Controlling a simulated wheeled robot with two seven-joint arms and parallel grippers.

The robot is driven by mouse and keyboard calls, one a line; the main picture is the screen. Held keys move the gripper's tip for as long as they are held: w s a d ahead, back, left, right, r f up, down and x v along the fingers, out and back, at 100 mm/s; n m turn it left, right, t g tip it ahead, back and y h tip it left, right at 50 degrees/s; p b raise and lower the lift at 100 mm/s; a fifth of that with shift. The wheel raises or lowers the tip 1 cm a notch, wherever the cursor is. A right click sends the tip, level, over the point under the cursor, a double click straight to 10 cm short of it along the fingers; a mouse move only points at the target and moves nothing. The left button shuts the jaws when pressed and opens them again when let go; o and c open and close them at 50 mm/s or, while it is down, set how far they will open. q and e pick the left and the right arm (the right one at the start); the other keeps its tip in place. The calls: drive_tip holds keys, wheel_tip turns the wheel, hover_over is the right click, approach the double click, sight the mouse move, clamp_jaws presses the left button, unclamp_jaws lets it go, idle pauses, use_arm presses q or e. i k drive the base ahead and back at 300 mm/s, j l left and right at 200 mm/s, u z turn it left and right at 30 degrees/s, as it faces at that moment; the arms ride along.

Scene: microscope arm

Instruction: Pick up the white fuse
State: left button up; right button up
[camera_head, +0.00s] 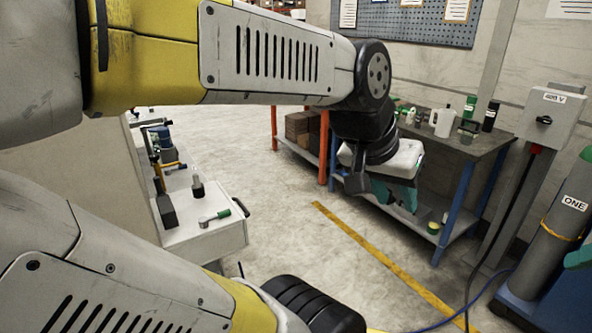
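I cannot make out a white fuse for certain in the head view. My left gripper (398,200) hangs at the end of the upper arm, right of centre, in front of the dark workbench. It has a white body and teal lower parts, seen from behind and above. Its fingertips are too small and turned away to show whether they are apart or hold anything. My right gripper is not in view.
The dark workbench (483,148) carries a white jug (442,122), a green bottle (470,107) and a black bottle (490,116). A white cabinet (200,240) at left holds tools. A grey electrical box (553,113) stands at right. Open floor lies between.

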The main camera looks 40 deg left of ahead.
sight(197, 184)
drive_tip(key=i+l, duration=0.15)
drive_tip(key=i, duration=0.35)
drive_tip(key=i+l, duration=0.2)
drive_tip(key=i, duration=0.3)
drive_tip(key=i+j+u, duration=0.1)
drive_tip(key=i+u, duration=0.65)
drive_tip(key=u, duration=0.2)
drive_tip(key=i+l+u, duration=0.25)
drive_tip(key=u, duration=0.25)
drive_tip(key=i+u, duration=0.2)
drive_tip(key=u, duration=0.25)
drive_tip(key=i+u, duration=0.2)
drive_tip(key=u, duration=0.3)
drive_tip(key=i+u, duration=0.2)
drive_tip(key=u, duration=0.25)
drive_tip(key=i+l+u, duration=0.15)
drive_tip(key=u, duration=0.35)
drive_tip(key=i+l+u, duration=0.15)
drive_tip(key=u, duration=0.3)
drive_tip(key=i+l+u, duration=0.25)
drive_tip(key=u, duration=0.2)
drive_tip(key=i+l+u, duration=0.25)
drive_tip(key=u, duration=0.15)
drive_tip(key=l, duration=0.05)
